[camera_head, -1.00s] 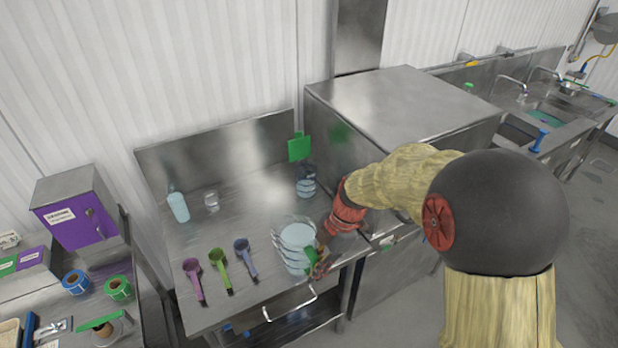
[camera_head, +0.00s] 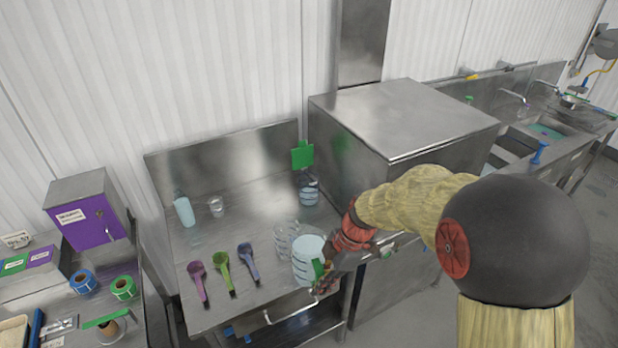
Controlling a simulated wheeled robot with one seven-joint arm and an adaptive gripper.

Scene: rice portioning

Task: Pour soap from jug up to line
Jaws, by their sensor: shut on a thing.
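A clear jug (camera_head: 305,263) with pale blue soap in it is at the front right of the steel table, beside my gripper. It looks about upright. My gripper (camera_head: 322,281) is shut on it at its right side, by a green part that looks like the handle. The fingertips are small and partly hidden. A second clear vessel (camera_head: 283,240), apparently empty, stands just behind and left of the jug. The fill line cannot be made out. A smaller vessel with bluish contents (camera_head: 309,195) stands at the back right under a green panel (camera_head: 302,155).
Purple, green and blue scoops (camera_head: 222,268) lie at the front left of the table (camera_head: 255,210). A pale blue bottle (camera_head: 184,211) and a small clear cup (camera_head: 216,207) stand behind them. A large steel box (camera_head: 405,115) borders the right. The table's middle is clear.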

